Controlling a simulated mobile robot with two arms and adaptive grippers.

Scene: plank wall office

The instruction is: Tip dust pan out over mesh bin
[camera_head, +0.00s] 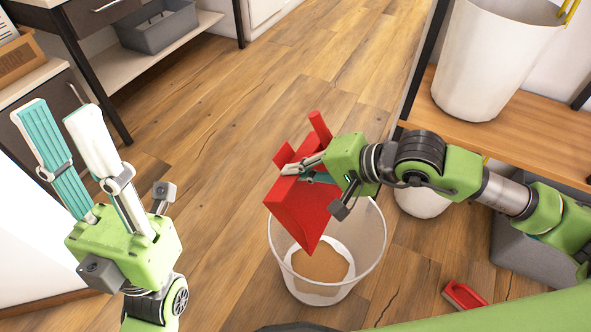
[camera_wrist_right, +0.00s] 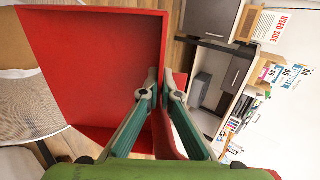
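A red dust pan (camera_head: 298,208) is held by my right gripper (camera_head: 308,170) and hangs tilted steeply, its lip pointing down over the mesh bin (camera_head: 378,240). The bin stands on the floor, pale and see-through, with a brownish patch showing at its bottom. In the right wrist view the pan (camera_wrist_right: 95,60) shows its hollow side, which looks empty, and the right gripper's fingers (camera_wrist_right: 160,90) close on its red handle. My left gripper (camera_head: 65,130) is raised at the left with its fingers apart, empty and away from the pan and bin.
A red brush-like item (camera_head: 464,295) lies on the floor right of the bin. A wooden shelf (camera_head: 500,130) with a white bin (camera_head: 490,60) stands at the right. A grey box (camera_head: 540,245) sits under it. A desk with a grey tray (camera_head: 157,27) is at the upper left. The middle floor is clear.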

